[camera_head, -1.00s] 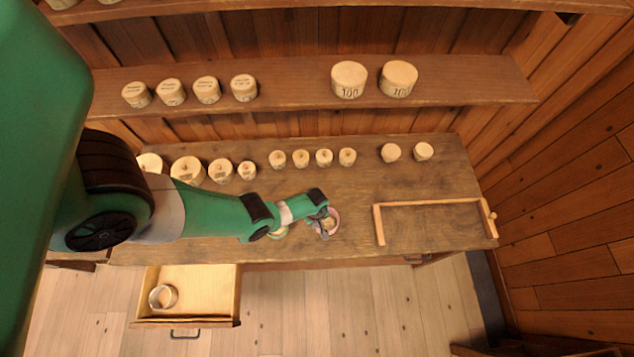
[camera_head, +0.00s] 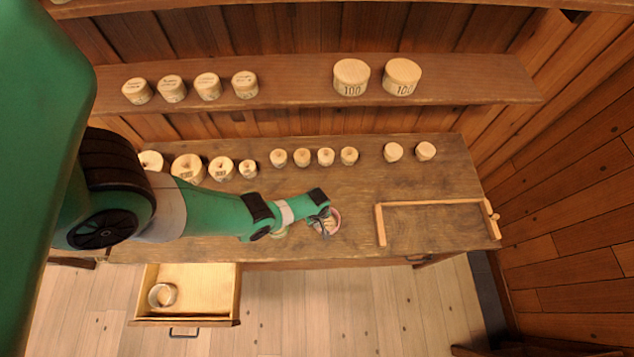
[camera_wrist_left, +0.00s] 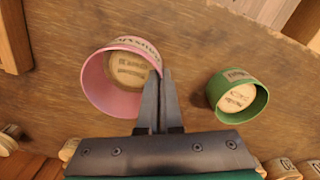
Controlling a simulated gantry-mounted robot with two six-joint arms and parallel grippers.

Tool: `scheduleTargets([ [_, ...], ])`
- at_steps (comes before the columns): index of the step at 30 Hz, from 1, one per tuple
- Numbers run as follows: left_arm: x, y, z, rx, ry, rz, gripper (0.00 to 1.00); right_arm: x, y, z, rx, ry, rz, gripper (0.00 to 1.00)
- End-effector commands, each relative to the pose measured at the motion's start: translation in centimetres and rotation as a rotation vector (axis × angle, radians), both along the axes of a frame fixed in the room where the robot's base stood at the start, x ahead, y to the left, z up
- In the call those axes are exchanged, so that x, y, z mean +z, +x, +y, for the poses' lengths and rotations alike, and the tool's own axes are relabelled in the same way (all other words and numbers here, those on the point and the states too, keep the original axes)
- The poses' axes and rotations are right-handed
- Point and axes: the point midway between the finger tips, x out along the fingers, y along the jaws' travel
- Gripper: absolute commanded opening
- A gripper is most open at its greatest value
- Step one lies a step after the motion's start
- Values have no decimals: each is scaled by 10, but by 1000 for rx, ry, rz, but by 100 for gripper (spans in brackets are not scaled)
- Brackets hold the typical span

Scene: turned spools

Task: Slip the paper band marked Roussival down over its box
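A round pale box (camera_wrist_left: 130,72) shows inside the band's ring; how far down the band sits is unclear. The left gripper's fingers are nearly together on the band's wall, at its right side in the wrist view. In the head view the left gripper (camera_head: 322,217) partly hides the pink band (camera_head: 336,219). A green band (camera_wrist_left: 260,103) stands apart around another pale box (camera_wrist_left: 236,98). My right gripper is not in view.
Several small round boxes (camera_head: 302,157) line the back of the bench. A wooden frame (camera_head: 380,226) lies at right. An open drawer (camera_head: 222,290) below holds a ring (camera_head: 162,295). A shelf (camera_head: 290,94) with tubs runs above. Bench between band and frame is clear.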

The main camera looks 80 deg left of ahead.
Motion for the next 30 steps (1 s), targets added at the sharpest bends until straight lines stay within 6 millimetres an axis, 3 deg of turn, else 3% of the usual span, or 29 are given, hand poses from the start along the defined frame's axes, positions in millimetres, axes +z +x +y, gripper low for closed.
scheduleTargets([
  [30,-13,0,0,0,0,0,0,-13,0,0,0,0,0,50],
])
